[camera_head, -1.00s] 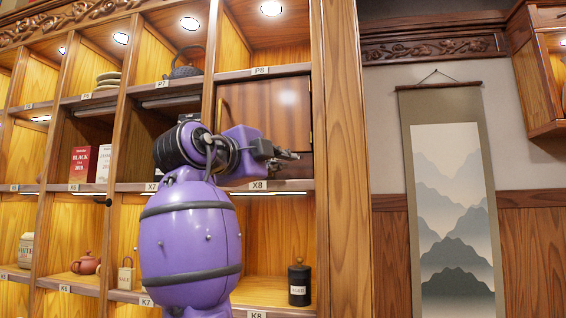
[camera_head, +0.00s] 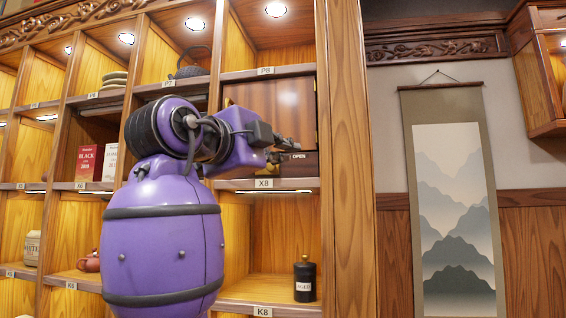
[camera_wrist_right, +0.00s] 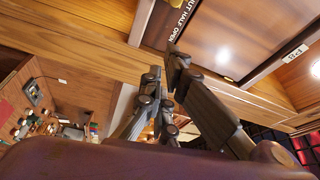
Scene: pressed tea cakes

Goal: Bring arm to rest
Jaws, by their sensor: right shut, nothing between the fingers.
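My right gripper (camera_head: 290,148) is at the end of my purple arm, in front of the X8 compartment in the head view. It is shut and empty. In the right wrist view its dark fingers (camera_wrist_right: 163,78) point up toward the wooden shelving. I cannot tell from the pictures whether it touches the shelf. My left gripper is in neither current view.
A black canister (camera_head: 304,280) stands in K8. A dark teapot (camera_head: 190,66) stands higher up. A scroll (camera_head: 450,210) hangs right.

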